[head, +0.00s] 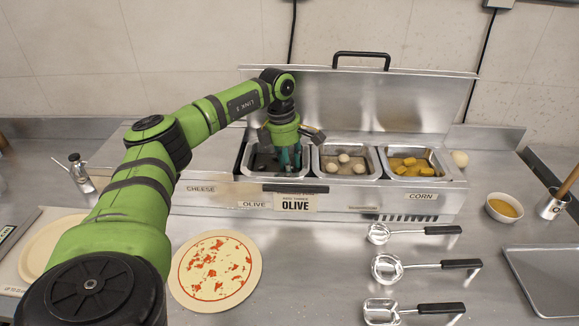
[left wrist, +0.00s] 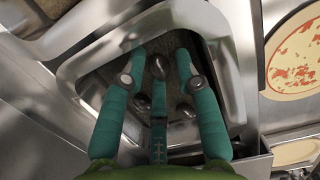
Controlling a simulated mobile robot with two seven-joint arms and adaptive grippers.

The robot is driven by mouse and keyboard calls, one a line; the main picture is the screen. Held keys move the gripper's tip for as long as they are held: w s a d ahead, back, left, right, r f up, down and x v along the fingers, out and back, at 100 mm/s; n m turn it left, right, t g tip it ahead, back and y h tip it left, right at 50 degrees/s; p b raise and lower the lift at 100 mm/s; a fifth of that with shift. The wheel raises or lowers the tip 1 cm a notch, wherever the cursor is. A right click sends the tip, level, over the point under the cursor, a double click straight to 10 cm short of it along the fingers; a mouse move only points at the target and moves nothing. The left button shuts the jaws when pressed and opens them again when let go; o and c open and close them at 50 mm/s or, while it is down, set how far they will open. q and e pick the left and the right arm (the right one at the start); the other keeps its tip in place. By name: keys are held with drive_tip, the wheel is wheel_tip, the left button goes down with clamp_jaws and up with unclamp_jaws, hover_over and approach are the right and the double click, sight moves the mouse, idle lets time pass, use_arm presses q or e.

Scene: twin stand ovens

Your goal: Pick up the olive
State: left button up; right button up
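The olive bin (head: 276,178), a metal tray behind the OLIVE label, is the leftmost open bin in the head view. My left gripper (head: 290,163) points down into it. In the left wrist view, the teal fingers of my left gripper (left wrist: 160,62) are spread apart inside the bin (left wrist: 236,75). A dark, shiny olive (left wrist: 158,68) shows between the fingertips, and other dark olives (left wrist: 187,112) lie closer to the palm. The fingers partly hide them, and I cannot tell whether any finger touches an olive. My right gripper is not in view.
A bin of pale round items (head: 345,161) and a corn bin (head: 409,164) stand to the right. The raised lid (head: 375,100) is behind. A pizza base (head: 216,268), several ladles (head: 390,268), a bowl (head: 504,207) and a tray (head: 545,275) lie in front.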

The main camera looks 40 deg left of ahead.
use_arm(q)
drive_tip(key=c, duration=0.4)
drive_tip(key=shift+r, duration=0.15)
